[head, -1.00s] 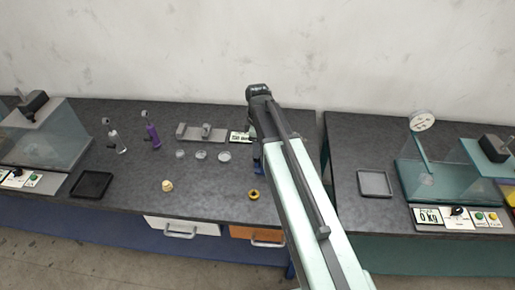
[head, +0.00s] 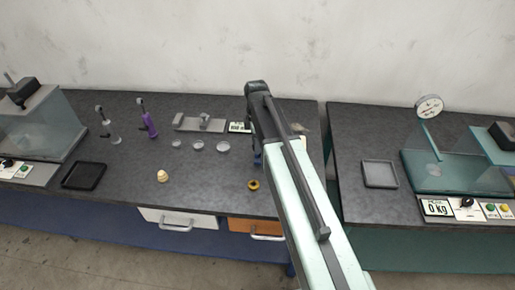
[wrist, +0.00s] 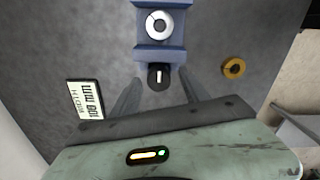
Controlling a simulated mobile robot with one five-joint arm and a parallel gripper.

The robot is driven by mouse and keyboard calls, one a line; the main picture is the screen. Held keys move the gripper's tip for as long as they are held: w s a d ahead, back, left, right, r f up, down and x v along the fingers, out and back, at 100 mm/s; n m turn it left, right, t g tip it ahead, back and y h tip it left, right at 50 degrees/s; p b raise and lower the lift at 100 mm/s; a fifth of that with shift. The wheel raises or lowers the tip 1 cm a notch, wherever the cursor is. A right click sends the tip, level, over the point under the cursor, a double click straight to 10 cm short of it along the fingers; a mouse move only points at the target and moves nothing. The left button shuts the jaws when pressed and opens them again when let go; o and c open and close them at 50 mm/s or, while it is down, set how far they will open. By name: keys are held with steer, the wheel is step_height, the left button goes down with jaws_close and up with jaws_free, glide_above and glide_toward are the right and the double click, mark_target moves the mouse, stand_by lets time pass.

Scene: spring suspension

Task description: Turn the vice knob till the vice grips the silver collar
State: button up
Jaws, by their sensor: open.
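The blue vice (wrist: 176,53) is at the top middle of the wrist view, with the silver collar (wrist: 159,24) lying between its jaws. I cannot tell whether both jaws touch the collar. The black vice knob (wrist: 159,77), with a white mark, sticks out of the vice's near side. My gripper (wrist: 162,88) is open, its dark fingers to the left and right of the knob, with visible space on both sides. In the head view my arm hides the knob, the collar and most of the vice; a sliver of blue (head: 257,160) shows beside it.
A yellow ring (wrist: 233,68) lies right of the vice, and a small readout plate (wrist: 86,101) lies to the left. In the head view several clear discs (head: 198,146), a cream stepped piece (head: 163,176) and a black tray (head: 84,175) are on the bench.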

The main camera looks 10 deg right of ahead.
jaws_close()
steer(key=shift+d, duration=0.25)
steer(key=shift+a, duration=0.2)
steer(key=shift+a+m, duration=0.1)
steer(key=shift+m, duration=1)
steer(key=m, duration=1)
steer(key=shift+m, duration=0.4)
steer(key=shift+w+m, duration=0.1)
steer(key=shift+m, duration=2.2)
steer(key=shift+r, duration=0.1)
